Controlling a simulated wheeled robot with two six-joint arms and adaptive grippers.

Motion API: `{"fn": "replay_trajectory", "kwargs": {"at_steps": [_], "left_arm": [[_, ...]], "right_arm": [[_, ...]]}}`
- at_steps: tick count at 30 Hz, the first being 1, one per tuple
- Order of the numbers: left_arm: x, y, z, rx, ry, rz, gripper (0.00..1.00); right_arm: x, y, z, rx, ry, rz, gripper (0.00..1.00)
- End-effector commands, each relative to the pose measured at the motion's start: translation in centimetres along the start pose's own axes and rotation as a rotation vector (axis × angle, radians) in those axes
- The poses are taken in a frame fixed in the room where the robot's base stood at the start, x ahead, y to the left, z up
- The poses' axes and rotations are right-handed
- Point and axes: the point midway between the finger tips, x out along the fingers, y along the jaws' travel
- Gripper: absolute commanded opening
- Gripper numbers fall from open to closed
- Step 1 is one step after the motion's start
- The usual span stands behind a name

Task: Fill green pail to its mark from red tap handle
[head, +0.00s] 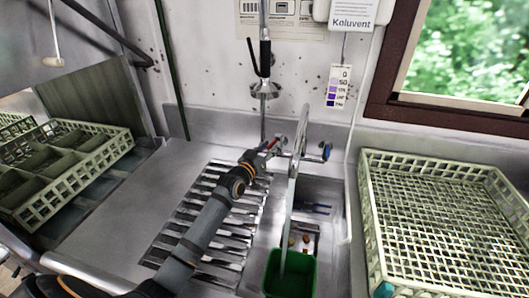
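The green pail (290,273) stands in the sink basin at the bottom middle, partly cut off by the lower edge; its mark and fill level cannot be made out. The red tap handle (271,144) is on the left of the tap (299,135), and a blue handle (326,151) is on its right. A pale narrow streak, looking like running water, drops from the spout into the pail. My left gripper (261,152) is at the red handle, seemingly touching it; its fingers are too small to read. My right gripper is not in view.
A ribbed drainboard (217,205) lies left of the sink basin (333,222). An empty pale crate (365,190) stands to the right, and a divided rack (120,140) at the left. A hanging spray hose (265,60) is behind the tap.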

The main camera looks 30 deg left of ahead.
Motion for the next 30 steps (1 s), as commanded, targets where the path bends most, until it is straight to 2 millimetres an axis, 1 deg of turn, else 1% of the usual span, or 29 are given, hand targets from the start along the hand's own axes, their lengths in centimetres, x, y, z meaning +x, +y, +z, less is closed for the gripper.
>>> {"fn": "replay_trajectory", "kwargs": {"at_steps": [2, 5, 7, 12, 18, 21, 30], "left_arm": [[-1.3, -0.1, 0.1, 0.005, -0.002, 0.0, 0.36], [-3.8, -0.1, 0.2, 0.009, -0.005, 0.0, 0.36], [-5.8, 0.1, 0.2, 0.012, -0.005, 0.003, 0.36], [-8.9, 0.1, 0.1, 0.012, -0.004, 0.003, 0.36], [-10.8, -0.1, 0.1, 0.009, -0.003, -0.002, 0.36], [-11.2, 0.0, 0.0, 0.006, -0.001, 0.0, 0.36], [-11.5, 0.0, 0.0, 0.002, 0.001, 0.001, 0.36]], "right_arm": [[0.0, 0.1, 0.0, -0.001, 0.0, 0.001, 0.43], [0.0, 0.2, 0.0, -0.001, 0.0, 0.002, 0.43], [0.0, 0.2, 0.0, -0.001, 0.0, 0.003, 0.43], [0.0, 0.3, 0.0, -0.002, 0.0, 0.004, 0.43], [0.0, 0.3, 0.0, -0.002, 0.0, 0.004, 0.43], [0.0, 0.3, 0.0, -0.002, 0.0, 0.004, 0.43], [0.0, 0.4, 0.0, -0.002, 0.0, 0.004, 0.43]]}}
